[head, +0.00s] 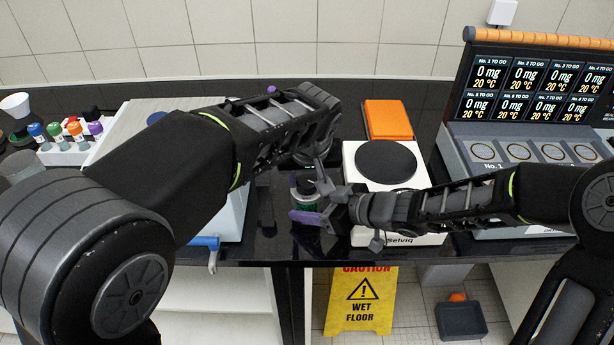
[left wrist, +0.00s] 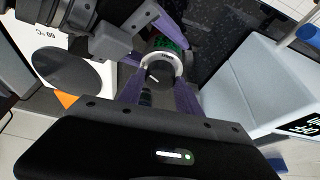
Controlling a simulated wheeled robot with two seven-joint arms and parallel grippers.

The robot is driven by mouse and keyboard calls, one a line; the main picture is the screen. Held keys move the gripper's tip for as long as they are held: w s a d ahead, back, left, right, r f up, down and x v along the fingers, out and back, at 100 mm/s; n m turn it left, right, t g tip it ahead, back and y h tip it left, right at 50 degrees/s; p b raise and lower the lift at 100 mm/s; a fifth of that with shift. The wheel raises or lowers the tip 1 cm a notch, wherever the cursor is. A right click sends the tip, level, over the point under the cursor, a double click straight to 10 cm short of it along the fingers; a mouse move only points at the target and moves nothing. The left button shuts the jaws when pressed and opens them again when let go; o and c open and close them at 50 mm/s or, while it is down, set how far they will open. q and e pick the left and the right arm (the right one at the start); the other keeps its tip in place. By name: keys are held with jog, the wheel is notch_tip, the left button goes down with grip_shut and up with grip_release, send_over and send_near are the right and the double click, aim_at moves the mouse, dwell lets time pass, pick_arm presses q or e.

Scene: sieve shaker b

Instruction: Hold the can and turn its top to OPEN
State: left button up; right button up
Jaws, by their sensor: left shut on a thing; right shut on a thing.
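The can (head: 304,191) stands upright on the dark counter, small and partly hidden by my grippers in the head view. In the left wrist view the can (left wrist: 160,74) shows from above, with a pale ring, a dark round top bearing a light mark, and a green body. My left gripper (head: 309,172) comes down from above, and its purple fingers (left wrist: 158,96) are shut on the can's top from both sides. My right gripper (head: 312,208) comes in from the right and is shut on the can's body, below the left fingers. Lettering on the ring is too small to read.
A white scale with a black round plate (head: 386,161) stands just right of the can, with an orange box (head: 388,119) behind it. A pale blue-grey device (head: 232,215) stands to the left. A display station (head: 530,110) is at the right. The counter's front edge is close.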

pick_arm(q)
grip_shut()
jog(key=shift+n, duration=0.4)
jog(key=shift+d+n+g+y, duration=0.15)
jog(key=shift+n+y, duration=0.4)
jog(key=shift+n, duration=0.75)
jog(key=shift+d+n+g+y, duration=0.1)
jog(key=shift+n+g+y, duration=0.3)
jog(key=shift+n, duration=0.9)
jog(key=o, duration=0.7)
grip_release()
jog(key=shift+o, duration=0.2)
jog(key=shift+r, duration=0.1)
jog(key=v, duration=1.2)
